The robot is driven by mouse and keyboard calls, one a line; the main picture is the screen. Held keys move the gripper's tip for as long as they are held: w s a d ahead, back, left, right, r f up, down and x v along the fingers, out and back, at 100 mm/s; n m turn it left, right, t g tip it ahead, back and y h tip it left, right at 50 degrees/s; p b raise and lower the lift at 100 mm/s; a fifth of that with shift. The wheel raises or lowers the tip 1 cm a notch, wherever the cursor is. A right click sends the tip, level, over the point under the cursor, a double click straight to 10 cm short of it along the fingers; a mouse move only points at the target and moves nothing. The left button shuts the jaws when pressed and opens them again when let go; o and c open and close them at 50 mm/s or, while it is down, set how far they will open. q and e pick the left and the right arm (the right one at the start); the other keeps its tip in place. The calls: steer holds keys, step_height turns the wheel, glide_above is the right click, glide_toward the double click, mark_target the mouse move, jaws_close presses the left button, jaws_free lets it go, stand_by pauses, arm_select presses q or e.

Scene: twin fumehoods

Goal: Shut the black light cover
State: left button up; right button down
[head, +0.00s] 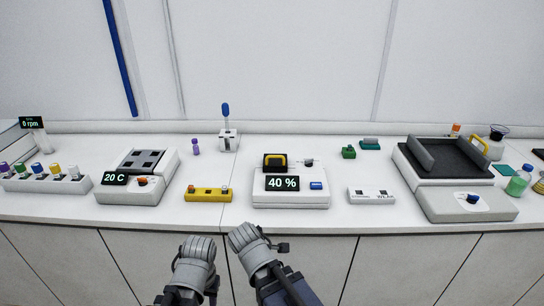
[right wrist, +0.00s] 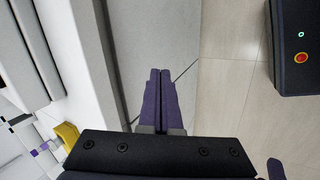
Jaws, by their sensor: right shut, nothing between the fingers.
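A white box with a "40 %" display (head: 290,202) stands at the front middle of the bench in the head view. On its back part a small black cover (head: 267,161) with a yellow handle stands up, apparently raised. My right gripper (head: 242,236) is in front of the bench edge, below and left of this box, apart from it. In the right wrist view its purple fingers (right wrist: 160,78) are together and empty, with the floor beyond. My left gripper (head: 197,247) is beside it on the left, also in front of the bench; its finger gap is hidden. The cover cannot be made out in the right wrist view.
A yellow block (head: 208,195) lies left of the box and a white switch block (head: 371,196) right of it. A large device with a dark tray (head: 448,158) stands at the right. A heater showing "20 C" (head: 137,178) stands at the left.

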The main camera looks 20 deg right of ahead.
steer(key=w+d+r+n+t+h+p, duration=0.1)
steer(key=w+d+r+n+t+p, duration=0.25)
steer(key=w+r+n, duration=0.45)
steer(key=w+d+r+n+t+p, duration=0.25)
steer(key=w+r+n+t, duration=0.2)
steer(key=r+n, duration=0.65)
steer(key=b, duration=0.4)
glide_toward(272, 157)
steer(key=shift+n+t, duration=0.3)
steer(key=shift+n, duration=0.1)
steer(key=w+f, duration=0.2)
steer(key=f, duration=0.1)
steer(key=w+f, duration=0.1)
steer(key=f, duration=0.1)
steer(key=shift+d, duration=0.4)
steer(key=shift+w+d+r+p, duration=0.2)
steer(key=shift+w+r+p, duration=0.15)
steer(key=shift+w, duration=0.15)
steer(key=shift+w+d+r+p, duration=0.15)
steer(key=shift+w+r+p, duration=0.05)
steer(key=shift+w+r, duration=0.25)
steer(key=shift+w+d+r, duration=0.2)
steer(key=shift+w, duration=0.4)
steer(key=shift+r+p, duration=0.1)
steer(key=shift+p, duration=0.2)
